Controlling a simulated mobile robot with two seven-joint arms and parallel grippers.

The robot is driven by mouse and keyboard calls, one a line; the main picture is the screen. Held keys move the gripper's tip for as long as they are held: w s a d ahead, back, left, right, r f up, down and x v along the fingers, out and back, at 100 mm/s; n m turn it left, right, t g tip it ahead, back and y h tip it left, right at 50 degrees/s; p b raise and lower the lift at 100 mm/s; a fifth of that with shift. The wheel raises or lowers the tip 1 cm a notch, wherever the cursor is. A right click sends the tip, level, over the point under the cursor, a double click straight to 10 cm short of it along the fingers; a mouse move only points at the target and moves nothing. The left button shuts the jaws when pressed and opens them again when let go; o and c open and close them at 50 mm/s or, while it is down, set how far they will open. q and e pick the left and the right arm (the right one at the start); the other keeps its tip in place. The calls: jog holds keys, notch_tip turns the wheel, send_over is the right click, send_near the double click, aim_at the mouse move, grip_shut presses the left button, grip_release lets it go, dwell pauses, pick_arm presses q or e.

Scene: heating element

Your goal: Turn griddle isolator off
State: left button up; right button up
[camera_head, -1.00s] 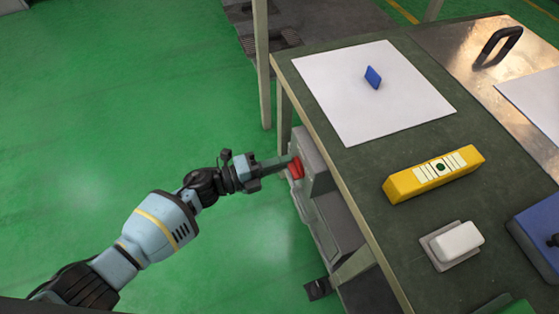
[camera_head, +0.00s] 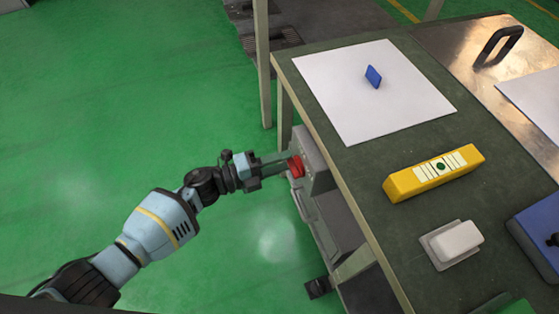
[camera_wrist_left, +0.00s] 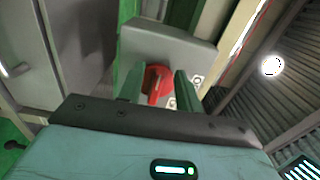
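The griddle isolator is a grey box (camera_head: 316,166) with a red rotary knob (camera_head: 296,166), mounted beside the table edge. In the left wrist view the grey box (camera_wrist_left: 190,50) fills the upper middle, and the red knob (camera_wrist_left: 157,82) with its raised handle faces me. My left gripper (camera_head: 285,162) reaches it from the left. In the left wrist view its two green fingers (camera_wrist_left: 159,90) stand apart, one on each side of the knob's handle. They look open; whether either touches the knob is unclear. My right gripper is not in view.
The dark green table (camera_head: 400,160) holds a white sheet (camera_head: 350,95) with a blue piece (camera_head: 373,77), a yellow box (camera_head: 433,173) and a white switch (camera_head: 457,240). A table leg (camera_head: 262,65) stands behind the gripper. Green floor at left is clear.

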pick_arm(q)
jog(key=p+v, duration=0.1)
jog(key=v, duration=0.6)
jog(key=shift+s+a, duration=0.2)
jog(key=shift+a, duration=0.2)
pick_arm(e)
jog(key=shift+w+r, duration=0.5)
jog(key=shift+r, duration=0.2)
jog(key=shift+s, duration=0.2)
